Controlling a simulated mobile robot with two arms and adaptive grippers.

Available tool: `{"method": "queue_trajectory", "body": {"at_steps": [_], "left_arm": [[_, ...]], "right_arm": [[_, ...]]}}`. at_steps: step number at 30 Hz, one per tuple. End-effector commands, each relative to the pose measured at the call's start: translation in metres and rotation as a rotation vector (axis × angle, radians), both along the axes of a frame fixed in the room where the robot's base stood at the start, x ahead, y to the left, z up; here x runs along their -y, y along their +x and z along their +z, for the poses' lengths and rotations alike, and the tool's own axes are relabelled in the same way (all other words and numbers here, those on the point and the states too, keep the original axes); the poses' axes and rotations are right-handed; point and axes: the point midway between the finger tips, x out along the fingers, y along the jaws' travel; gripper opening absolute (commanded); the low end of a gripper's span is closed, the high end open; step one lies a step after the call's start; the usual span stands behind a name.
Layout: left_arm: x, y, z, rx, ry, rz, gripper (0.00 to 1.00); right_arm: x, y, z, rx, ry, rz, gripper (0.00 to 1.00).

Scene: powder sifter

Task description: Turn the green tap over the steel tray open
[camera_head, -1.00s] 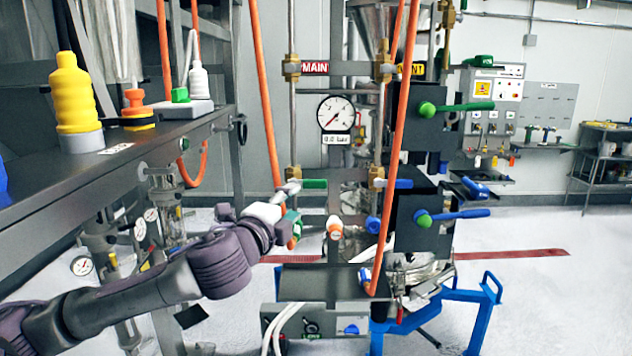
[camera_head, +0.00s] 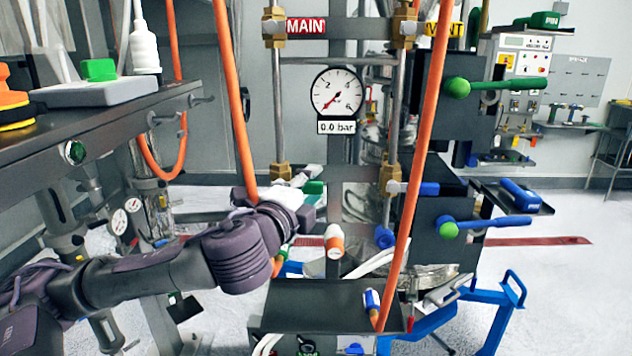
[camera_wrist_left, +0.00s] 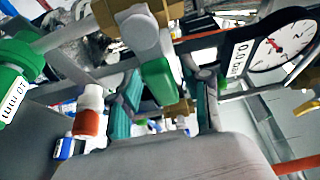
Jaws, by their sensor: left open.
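A green tap (camera_head: 313,187) sticks out to the right from the brass fitting on the left pipe, under the MAIN sign. My left gripper (camera_head: 303,208) is just below and in front of it, partly hidden by its own wrist. In the left wrist view the green tap handle (camera_wrist_left: 157,82) shows between the two teal-padded fingers (camera_wrist_left: 165,105), which stand apart. I cannot tell whether they touch it. A dark grey tray-like surface (camera_head: 325,295) lies below; I cannot be sure it is the steel tray. My right gripper is not in view.
A blue tap (camera_head: 422,188) is on the right pipe. An orange-tipped nozzle (camera_head: 335,240) and a blue nozzle (camera_head: 384,237) hang lower. A gauge (camera_head: 337,93) reads about zero. Orange hoses (camera_head: 413,170) cross the front. A shelf (camera_head: 95,125) stands at the left.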

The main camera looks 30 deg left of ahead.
Motion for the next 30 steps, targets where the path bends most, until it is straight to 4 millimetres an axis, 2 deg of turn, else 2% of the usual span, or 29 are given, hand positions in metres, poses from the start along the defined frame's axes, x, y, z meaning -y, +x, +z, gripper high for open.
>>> {"method": "queue_trajectory", "body": {"at_steps": [7,8,16,30], "left_arm": [[0.0002,-0.0004,0.0002,0.0,0.0,0.0,0.48],[0.0002,-0.0004,0.0002,0.0,0.0,0.0,0.45],[0.0,-0.0002,0.0001,0.0,0.0,0.0,0.0],[-0.0029,0.004,-0.0003,0.009,-0.015,0.002,0.0]], "right_arm": [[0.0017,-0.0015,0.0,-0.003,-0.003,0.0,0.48],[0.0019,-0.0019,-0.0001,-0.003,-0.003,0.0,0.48],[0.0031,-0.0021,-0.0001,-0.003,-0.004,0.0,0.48],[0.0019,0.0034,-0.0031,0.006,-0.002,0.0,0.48]]}}
